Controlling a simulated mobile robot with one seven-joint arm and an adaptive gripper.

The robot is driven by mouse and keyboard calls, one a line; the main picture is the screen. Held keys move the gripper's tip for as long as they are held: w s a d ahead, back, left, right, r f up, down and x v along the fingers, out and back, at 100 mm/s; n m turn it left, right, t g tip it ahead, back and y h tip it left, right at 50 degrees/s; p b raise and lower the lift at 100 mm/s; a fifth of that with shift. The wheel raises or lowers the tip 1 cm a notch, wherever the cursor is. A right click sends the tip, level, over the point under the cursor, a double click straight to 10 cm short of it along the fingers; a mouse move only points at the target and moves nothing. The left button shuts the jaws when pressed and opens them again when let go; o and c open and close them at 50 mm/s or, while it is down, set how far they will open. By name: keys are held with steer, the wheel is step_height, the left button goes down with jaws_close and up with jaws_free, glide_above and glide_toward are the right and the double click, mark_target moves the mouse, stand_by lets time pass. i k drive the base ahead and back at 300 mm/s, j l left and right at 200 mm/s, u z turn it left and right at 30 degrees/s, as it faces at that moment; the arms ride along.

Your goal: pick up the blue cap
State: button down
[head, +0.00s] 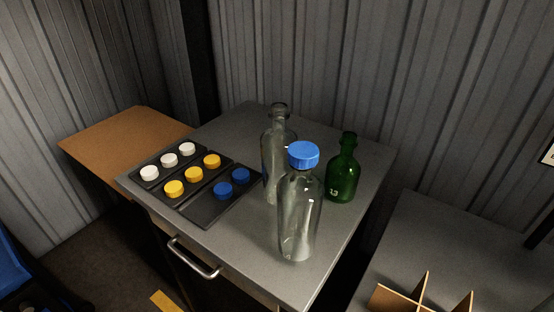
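Three blue caps show in the head view. One blue cap (304,154) sits on top of the clear bottle (299,215) at the front of the grey cabinet top. Two more blue caps, one on the left (223,190) and one on the right (241,175), lie in the front right compartment of the dark tray (199,211). My gripper is not in view.
White caps (169,160) and yellow caps (193,174) lie in the tray's other compartments. An uncapped clear bottle (278,135) and a green bottle (343,173) stand behind the capped one. The cabinet top (262,259) is clear at its front.

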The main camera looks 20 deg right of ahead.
mark_target(223, 190)
steer(key=z, duration=0.4)
steer(key=j+z, duration=1)
steer(key=k+j+z, duration=0.1)
steer(key=j, duration=0.25)
steer(key=k+j+z, duration=0.1)
steer(key=j, duration=0.3)
steer(key=k+j+z, duration=0.1)
steer(key=j, duration=0.25)
steer(key=i+j, duration=0.1)
steer(key=j, duration=0.25)
steer(key=i+j, duration=0.1)
steer(key=j, duration=0.25)
